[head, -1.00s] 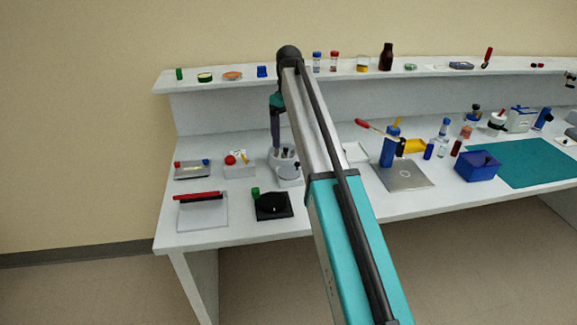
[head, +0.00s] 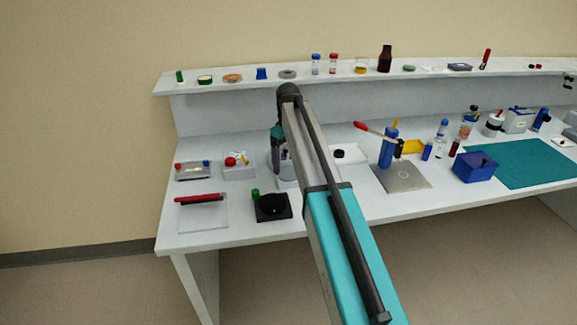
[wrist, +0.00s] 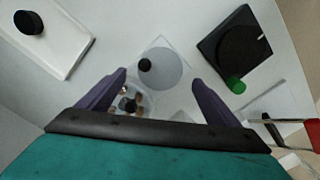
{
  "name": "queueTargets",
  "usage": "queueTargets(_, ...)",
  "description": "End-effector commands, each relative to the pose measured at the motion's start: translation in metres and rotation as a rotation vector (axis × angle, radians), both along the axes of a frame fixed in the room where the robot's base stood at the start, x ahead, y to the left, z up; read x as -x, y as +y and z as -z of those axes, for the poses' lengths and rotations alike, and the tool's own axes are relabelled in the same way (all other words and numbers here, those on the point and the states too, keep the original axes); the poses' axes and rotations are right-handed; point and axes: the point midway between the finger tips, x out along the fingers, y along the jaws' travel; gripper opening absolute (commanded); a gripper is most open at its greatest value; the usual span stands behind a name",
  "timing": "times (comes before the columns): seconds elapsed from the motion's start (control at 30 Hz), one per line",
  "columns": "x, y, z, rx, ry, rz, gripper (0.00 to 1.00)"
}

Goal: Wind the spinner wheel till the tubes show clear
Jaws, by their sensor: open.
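In the wrist view, the spinner's pale grey wheel (wrist: 168,72) lies flat on a square base, with a black knob (wrist: 145,65) near its left side. The spinner's tube holder (wrist: 146,102), with several small tubes, is just beside the wheel, partly hidden by my gripper. My gripper (wrist: 160,77) is open and empty above the wheel, its purple fingers on either side of the knob and wide apart. I cannot tell its exact height. In the head view, my gripper (head: 277,168) and arm hide most of the spinner (head: 287,183). Tube clarity is not readable.
A black turntable with a green knob (head: 272,206) is close by at the front left. A white tray with a black knob (head: 350,156) lies to the right. A clear plate with a red bar (head: 203,218) lies at left. A shelf (head: 215,82) runs behind.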

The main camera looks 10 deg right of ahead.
Motion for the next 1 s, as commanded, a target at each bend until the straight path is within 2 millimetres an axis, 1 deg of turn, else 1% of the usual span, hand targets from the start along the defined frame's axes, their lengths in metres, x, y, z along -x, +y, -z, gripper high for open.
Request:
queueTargets(0.2, 0.001, 0.000, 0.024, 0.000, 0.001, 0.000, 0.85)
queueTargets(0.3, 0.001, 0.000, 0.031, 0.000, 0.001, -0.001, 0.85)
queueTargets(0.47, 0.000, 0.001, 0.036, 0.000, 0.000, -0.001, 0.85)
queueTargets(0.73, 0.000, 0.001, 0.037, 0.000, 0.000, -0.001, 0.85)
queueTargets(0.77, 0.000, 0.001, 0.037, 0.000, 0.000, -0.001, 0.82)
queueTargets(0.9, 0.000, 0.001, 0.037, 0.000, 0.000, -0.001, 0.58)
queueTargets(1.0, 0.000, 0.001, 0.037, 0.000, 0.000, -0.001, 0.44)
